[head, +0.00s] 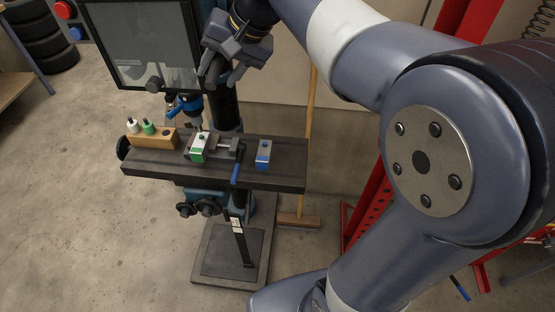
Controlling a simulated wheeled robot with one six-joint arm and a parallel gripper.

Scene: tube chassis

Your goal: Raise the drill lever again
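The drill press stands at upper left centre, with a dark screen-like guard (140,45) in front of its head. A blue part with the chuck (185,105) shows below the guard, above the work table (285,180). A black knob (153,85) shows at the guard's lower edge; I cannot tell whether it belongs to the lever. My gripper (222,76) is at the right side of the drill head, pointing down. A dark, rounded end shows by its fingers, possibly the lever's grip. Whether the fingers are closed on it is unclear. Most of the lever is hidden.
A broom (308,135) leans behind. Red shelving (375,200) stands right.

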